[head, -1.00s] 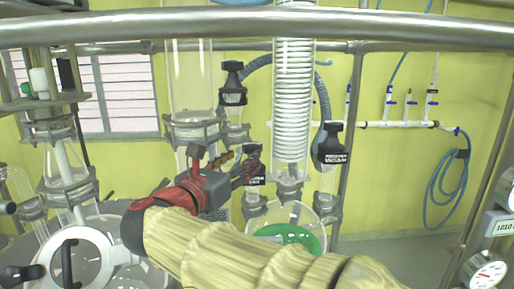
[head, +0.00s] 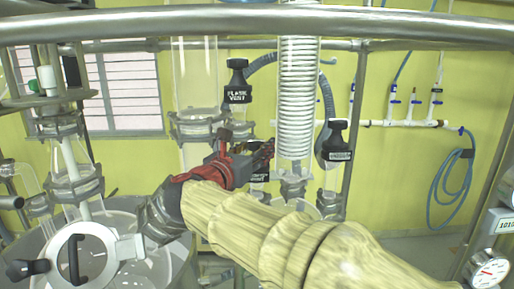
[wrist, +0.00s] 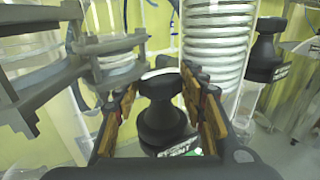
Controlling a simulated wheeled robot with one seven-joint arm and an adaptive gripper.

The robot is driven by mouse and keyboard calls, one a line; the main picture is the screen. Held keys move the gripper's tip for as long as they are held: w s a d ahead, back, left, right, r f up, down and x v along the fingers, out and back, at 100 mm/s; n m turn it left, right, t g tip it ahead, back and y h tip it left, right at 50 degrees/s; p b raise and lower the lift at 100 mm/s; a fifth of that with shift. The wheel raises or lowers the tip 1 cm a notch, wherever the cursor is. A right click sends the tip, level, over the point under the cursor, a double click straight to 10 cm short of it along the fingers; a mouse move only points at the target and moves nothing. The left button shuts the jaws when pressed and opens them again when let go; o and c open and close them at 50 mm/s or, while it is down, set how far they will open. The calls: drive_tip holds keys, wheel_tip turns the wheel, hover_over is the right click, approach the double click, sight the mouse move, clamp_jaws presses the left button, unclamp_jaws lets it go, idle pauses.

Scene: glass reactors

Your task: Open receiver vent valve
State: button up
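My gripper (head: 266,154), red and dark, reaches in among the glassware in the head view. In the wrist view its two fingers with tan pads (wrist: 162,108) stand apart on either side of a black valve handle (wrist: 164,122). The handle has a wide top, a narrow neck and a pale label that I cannot read there. I see no clear contact between pads and handle. In the head view this valve (head: 259,175) is mostly hidden behind my gripper. Another black valve, labelled "FLASK VENT" (head: 237,87), stands behind and above. A third black valve (head: 337,142) stands to the right.
A glass condenser with a white coil (head: 298,90) rises just right of my gripper. A clamped glass column (head: 196,128) stands to its left. A metal rail (head: 250,20) crosses the front at the top. A pressure gauge (head: 488,268) is at the lower right.

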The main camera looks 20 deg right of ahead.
drive_tip(key=c, duration=0.6)
drive_tip(key=shift+c, duration=0.5)
drive_tip(key=shift+s+d+f+n+t+y+b, duration=0.1)
drive_tip(key=shift+n+t+y+b, duration=0.2)
drive_tip(key=shift+b, duration=0.4)
drive_tip(key=n+t+y+b, duration=0.1)
drive_tip(key=y+b, duration=0.1)
drive_tip(key=b, duration=0.1)
drive_tip(key=shift+f+n+t, duration=0.15)
drive_tip(key=shift+n+t, duration=0.15)
drive_tip(key=shift+n, duration=0.1)
drive_tip(key=n+t+y+b, duration=0.1)
drive_tip(key=n+y+b, duration=0.1)
drive_tip(key=y, duration=0.1)
drive_tip(key=n+t+y+b, duration=0.1)
drive_tip(key=n+y, duration=0.1)
drive_tip(key=y, duration=0.1)
drive_tip(key=shift+d+y+b, duration=0.1)
drive_tip(key=shift+y+b, duration=0.2)
drive_tip(key=shift+b, duration=0.1)
drive_tip(key=n+y+b, duration=0.1)
drive_tip(key=n+y, duration=0.2)
drive_tip(key=y, duration=0.2)
drive_tip(key=shift+b, duration=0.35)
drive_tip(key=shift+a+r+n+y, duration=0.2)
drive_tip(key=shift+n+y, duration=0.5)
drive_tip(key=shift+y, duration=0.1)
drive_tip(key=shift+y, duration=0.3)
